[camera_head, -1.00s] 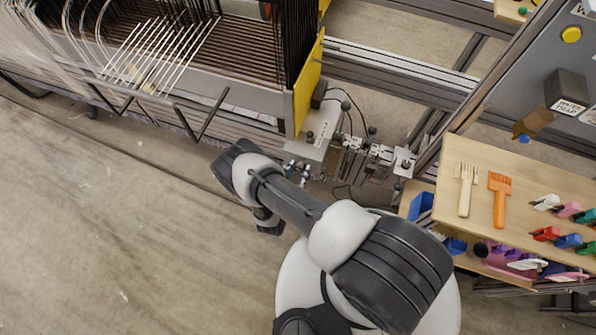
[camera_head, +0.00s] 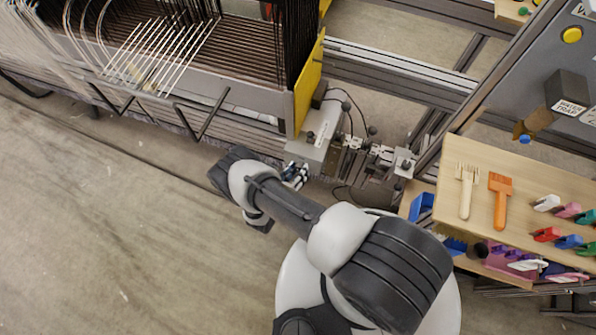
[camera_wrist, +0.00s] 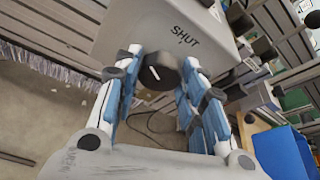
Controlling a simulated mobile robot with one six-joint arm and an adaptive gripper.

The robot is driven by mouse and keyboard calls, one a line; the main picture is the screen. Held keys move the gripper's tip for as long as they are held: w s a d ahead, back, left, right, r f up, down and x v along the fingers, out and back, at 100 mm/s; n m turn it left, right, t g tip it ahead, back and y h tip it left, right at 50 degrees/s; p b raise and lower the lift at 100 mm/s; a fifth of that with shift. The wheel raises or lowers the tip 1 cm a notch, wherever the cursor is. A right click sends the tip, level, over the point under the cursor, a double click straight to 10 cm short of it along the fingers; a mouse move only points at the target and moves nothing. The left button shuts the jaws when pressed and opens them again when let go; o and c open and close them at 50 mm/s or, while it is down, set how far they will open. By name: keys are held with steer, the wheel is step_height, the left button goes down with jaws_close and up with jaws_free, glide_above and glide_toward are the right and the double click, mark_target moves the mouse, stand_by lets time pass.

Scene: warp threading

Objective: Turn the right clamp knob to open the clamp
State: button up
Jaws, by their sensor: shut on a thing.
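The right clamp knob (camera_wrist: 158,72) is round and black with a white mark line on its face. It sits on the end of a grey clamp housing (camera_wrist: 205,30) that has the word SHUT printed next to the knob. My gripper (camera_wrist: 161,62) has its blue-padded fingers on both sides of the knob and is shut on it. In the head view the housing (camera_head: 320,130) stands beside the yellow plate, and my gripper (camera_head: 296,174) is at its lower end. The knob is hidden there.
A yellow end plate (camera_head: 309,83) and the loom frame rails (camera_head: 400,76) stand behind the clamp. Cables and small metal fittings (camera_head: 375,160) lie to its right. A wooden shelf (camera_head: 480,150) with brushes and coloured clips is further right. Floor at left is clear.

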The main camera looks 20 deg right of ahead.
steer(key=n+h, duration=0.1)
steer(key=n, duration=0.1)
steer(key=n+h, duration=0.1)
steer(key=n, duration=0.1)
steer(key=shift+a+f+g+h, duration=0.1)
steer(key=shift+f+g+h, duration=0.05)
steer(key=shift+g+h, duration=0.2)
stand_by(0.3)
steer(key=o, duration=1.1)
steer(key=shift+w, duration=0.1)
steer(key=shift+c, duration=0.2)
steer(key=v, duration=1.2)
